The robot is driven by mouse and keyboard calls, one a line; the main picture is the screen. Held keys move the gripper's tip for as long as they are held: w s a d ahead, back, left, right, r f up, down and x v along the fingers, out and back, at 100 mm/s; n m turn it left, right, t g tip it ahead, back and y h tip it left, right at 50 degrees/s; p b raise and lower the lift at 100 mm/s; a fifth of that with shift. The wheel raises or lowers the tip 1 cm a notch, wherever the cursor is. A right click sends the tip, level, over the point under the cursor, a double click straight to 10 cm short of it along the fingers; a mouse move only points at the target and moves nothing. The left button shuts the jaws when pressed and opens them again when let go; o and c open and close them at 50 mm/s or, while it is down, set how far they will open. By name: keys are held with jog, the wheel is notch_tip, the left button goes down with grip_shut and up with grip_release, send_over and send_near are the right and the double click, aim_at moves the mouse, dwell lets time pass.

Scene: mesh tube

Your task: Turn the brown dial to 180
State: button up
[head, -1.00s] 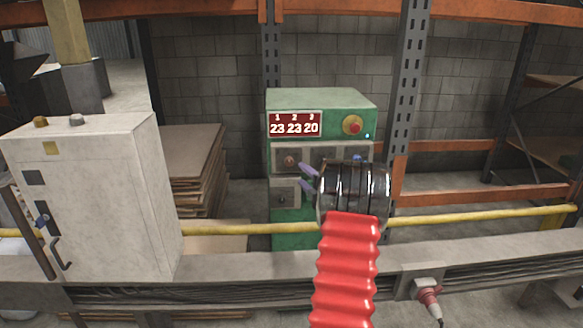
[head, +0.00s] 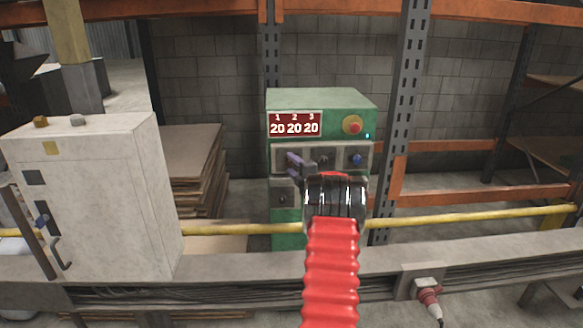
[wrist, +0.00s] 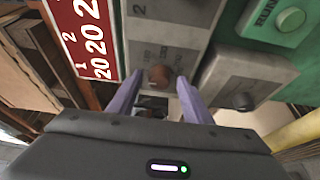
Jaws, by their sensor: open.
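The brown dial (wrist: 158,76) is on a grey panel of the green control box (head: 325,98). In the wrist view it shows between the two purple fingertips of my gripper (wrist: 158,88). My gripper is open, with a finger on each side of the dial; I cannot tell whether they touch it or how deep they reach. In the head view my gripper (head: 295,162) hides the dial. The red display (head: 295,124) reads 20 under each of 1, 2 and 3.
A dark dial (head: 323,160) and a blue dial (head: 357,160) sit right of my gripper. A red button (head: 352,125) is above them. A lower grey panel (head: 285,196) has another knob. A white cabinet (head: 90,200) stands at left.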

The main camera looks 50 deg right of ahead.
jog(key=shift+c, duration=0.4)
jog(key=c, duration=0.9)
jog(key=shift+a+f, duration=0.1)
jog(key=shift+a, duration=0.15)
jog(key=shift+c, duration=0.4)
jog(key=shift+d, duration=0.15)
